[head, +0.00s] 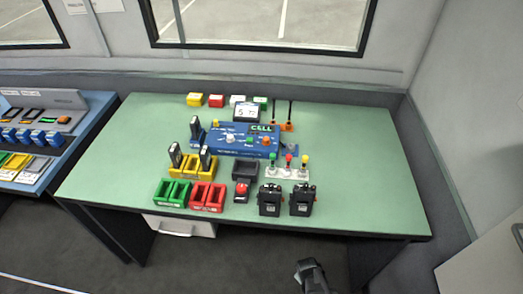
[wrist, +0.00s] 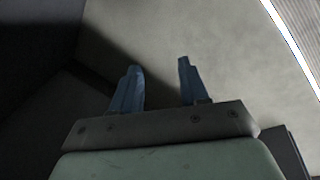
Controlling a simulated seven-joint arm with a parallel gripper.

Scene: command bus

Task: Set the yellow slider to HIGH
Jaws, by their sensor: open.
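A small white unit (head: 274,173) stands at the right of the middle of the green table and carries three upright knobs: green, red and yellow. The yellow knob (head: 305,159) is the rightmost and looks like the yellow slider. Its markings, including any HIGH label, are too small to read, so I cannot tell its setting. My gripper (wrist: 160,66) is open and empty, with two bluish fingers apart over grey floor in the wrist view. In the head view my dark gripper (head: 312,275) is at the bottom, in front of the table and well apart from the unit.
Two black radios (head: 270,201) (head: 302,201) stand in front of the white unit. A red button (head: 241,191), red bins (head: 207,198), green bins (head: 173,194) and a yellow holder (head: 190,168) lie left. A blue panel (head: 236,142) sits behind. The table's right side (head: 370,170) is clear.

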